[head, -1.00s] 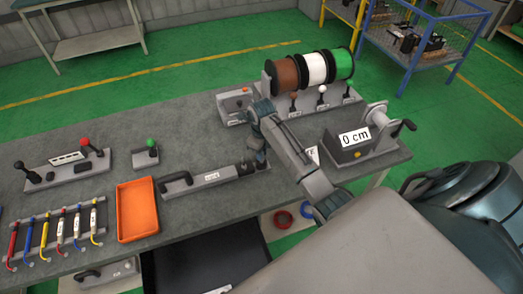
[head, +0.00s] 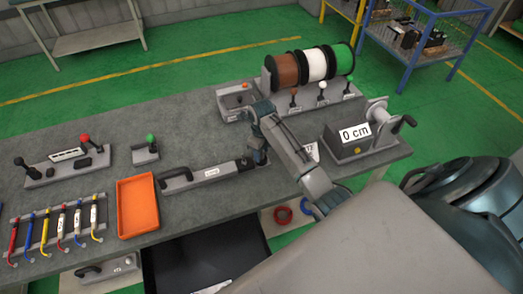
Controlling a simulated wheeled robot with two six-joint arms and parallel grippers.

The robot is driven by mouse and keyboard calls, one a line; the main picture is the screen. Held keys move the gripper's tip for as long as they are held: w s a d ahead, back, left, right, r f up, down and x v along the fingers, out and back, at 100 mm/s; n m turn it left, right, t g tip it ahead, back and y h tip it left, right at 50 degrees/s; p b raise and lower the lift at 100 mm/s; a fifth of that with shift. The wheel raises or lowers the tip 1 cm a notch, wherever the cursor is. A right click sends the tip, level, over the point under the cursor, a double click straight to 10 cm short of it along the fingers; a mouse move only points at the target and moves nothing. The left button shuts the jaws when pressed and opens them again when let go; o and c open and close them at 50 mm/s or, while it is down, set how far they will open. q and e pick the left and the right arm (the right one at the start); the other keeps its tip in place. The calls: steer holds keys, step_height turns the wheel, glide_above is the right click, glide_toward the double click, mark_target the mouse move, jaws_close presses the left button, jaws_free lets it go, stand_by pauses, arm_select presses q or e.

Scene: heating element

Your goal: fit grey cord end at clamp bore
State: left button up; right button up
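My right gripper (head: 258,161) points down at the right end of a long grey fixture (head: 211,174) with a black handle at its left end and a small white label. A small dark block (head: 243,164) on that fixture sits just left of the gripper. The fingertips are small and dark here, so I cannot tell whether they are open or hold anything. I cannot make out a grey cord end or a clamp bore. My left gripper is not in view.
An orange tray (head: 137,206) lies left of the fixture. Brown, white and green spools (head: 313,66) stand at the back right. A winder reading "0 cm" (head: 355,133) is at the right. Several coloured leads lie on a rack (head: 54,235). Bare tabletop lies behind the fixture.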

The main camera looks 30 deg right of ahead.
step_height(320, 180, up, 8)
steer(key=b, duration=0.2)
steer(key=shift+b, duration=0.4)
steer(key=shift+r+p, duration=0.55)
steer(key=shift+r, duration=0.9)
steer(key=shift+f, duration=0.1)
